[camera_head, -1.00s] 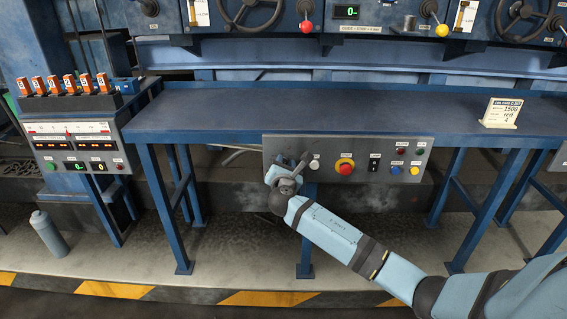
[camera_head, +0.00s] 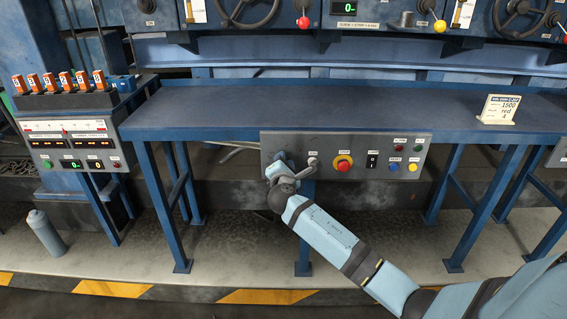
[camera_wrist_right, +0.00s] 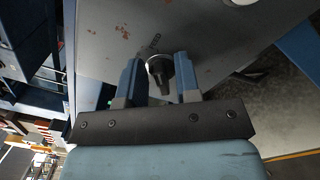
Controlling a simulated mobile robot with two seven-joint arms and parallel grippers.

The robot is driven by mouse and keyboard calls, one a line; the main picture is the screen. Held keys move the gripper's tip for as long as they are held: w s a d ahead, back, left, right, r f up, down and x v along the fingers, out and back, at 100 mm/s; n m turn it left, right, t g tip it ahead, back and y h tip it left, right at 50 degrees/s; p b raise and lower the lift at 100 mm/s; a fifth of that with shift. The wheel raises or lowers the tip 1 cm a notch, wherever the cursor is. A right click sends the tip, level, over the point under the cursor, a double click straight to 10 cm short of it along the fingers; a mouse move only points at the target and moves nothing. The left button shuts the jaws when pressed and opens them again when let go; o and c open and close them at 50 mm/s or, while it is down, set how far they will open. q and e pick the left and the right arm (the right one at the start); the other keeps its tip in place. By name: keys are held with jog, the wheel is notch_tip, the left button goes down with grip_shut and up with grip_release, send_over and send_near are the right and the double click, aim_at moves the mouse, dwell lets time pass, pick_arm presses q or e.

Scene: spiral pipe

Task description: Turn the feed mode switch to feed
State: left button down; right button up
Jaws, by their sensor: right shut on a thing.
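The grey control panel (camera_head: 357,142) hangs under the front edge of the blue bench. My right gripper (camera_head: 281,162) is at the panel's left end and covers what it holds there. In the right wrist view a dark switch knob (camera_wrist_right: 160,74) with a pale ring stands out from the panel face (camera_wrist_right: 205,35). My right gripper (camera_wrist_right: 158,82) has a blue finger on each side of this knob and is shut on it. My left gripper is not in view.
Right of my gripper the panel carries a pale round knob (camera_head: 313,162), a red stop button (camera_head: 344,163) on yellow, a black rocker switch (camera_head: 372,160) and several coloured buttons. A sign (camera_head: 498,109) stands on the blue bench (camera_head: 330,105). A grey bottle (camera_head: 47,232) stands on the floor.

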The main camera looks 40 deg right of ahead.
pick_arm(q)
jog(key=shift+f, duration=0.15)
pick_arm(e)
jog(key=shift+f, duration=0.1)
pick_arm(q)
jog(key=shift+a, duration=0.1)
pick_arm(e)
jog(key=o, duration=0.6)
jog(key=shift+c, duration=0.2)
jog(key=shift+s+a, duration=0.1)
jog(key=shift+s, duration=0.05)
pick_arm(q)
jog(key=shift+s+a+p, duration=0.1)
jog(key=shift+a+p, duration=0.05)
jog(key=shift+p, duration=0.8)
pick_arm(e)
jog(key=v, duration=1.3)
jog(key=shift+s+a, duration=0.2)
jog(key=shift+s, duration=0.05)
